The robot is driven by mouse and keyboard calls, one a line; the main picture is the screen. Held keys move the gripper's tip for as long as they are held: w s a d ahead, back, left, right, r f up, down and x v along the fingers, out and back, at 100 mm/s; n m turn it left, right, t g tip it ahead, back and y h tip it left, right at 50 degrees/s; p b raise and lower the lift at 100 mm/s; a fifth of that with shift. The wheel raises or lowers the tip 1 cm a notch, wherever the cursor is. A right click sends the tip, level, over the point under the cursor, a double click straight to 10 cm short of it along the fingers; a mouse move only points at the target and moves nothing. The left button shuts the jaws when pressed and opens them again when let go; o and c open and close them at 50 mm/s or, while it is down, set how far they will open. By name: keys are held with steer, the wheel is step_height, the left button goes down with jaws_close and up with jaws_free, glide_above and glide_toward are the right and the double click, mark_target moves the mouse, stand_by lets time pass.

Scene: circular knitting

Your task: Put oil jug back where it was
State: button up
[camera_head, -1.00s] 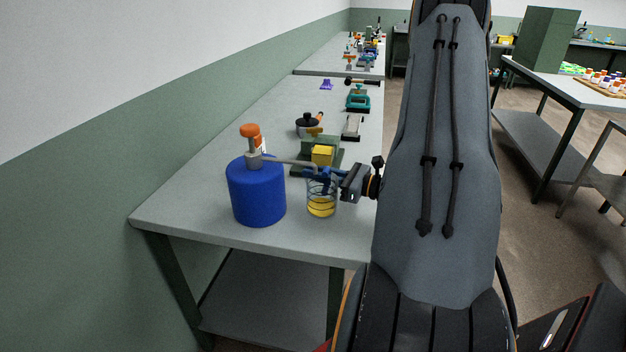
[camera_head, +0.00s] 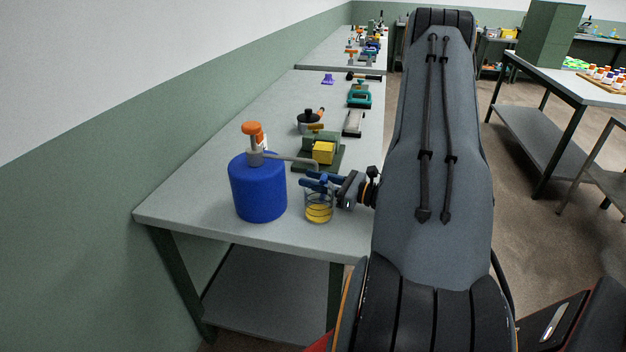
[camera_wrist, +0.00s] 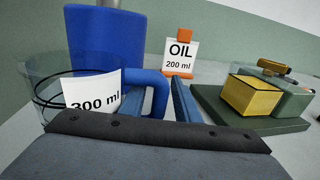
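The oil jug (camera_head: 319,207) is a clear beaker with dark rings and yellow oil in the bottom. It is upright near the front of the table, right of the blue oil canister (camera_head: 258,188). In the wrist view the jug (camera_wrist: 45,75) is at the left with a "300 ml" label, and the fingers flank the handle. The canister has an orange-topped pump, and its spout (camera_head: 293,159) ends behind the jug. I cannot tell whether the jug touches the table.
An orange-framed "OIL 200 ml" sign (camera_wrist: 179,56) stands behind the canister. A green device with a yellow block (camera_head: 324,152) stands close behind the jug. Several tools lie farther back. The table's front right corner (camera_head: 345,242) is clear.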

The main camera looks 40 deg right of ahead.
steer(key=shift+r, duration=0.15)
steer(key=shift+s+d, duration=0.15)
steer(key=shift+s, duration=0.05)
steer(key=b+v, duration=0.3)
steer(key=v, duration=0.8)
steer(key=shift+s+d+r, duration=0.1)
steer(key=shift+s, duration=0.15)
steer(key=shift+s, duration=0.1)
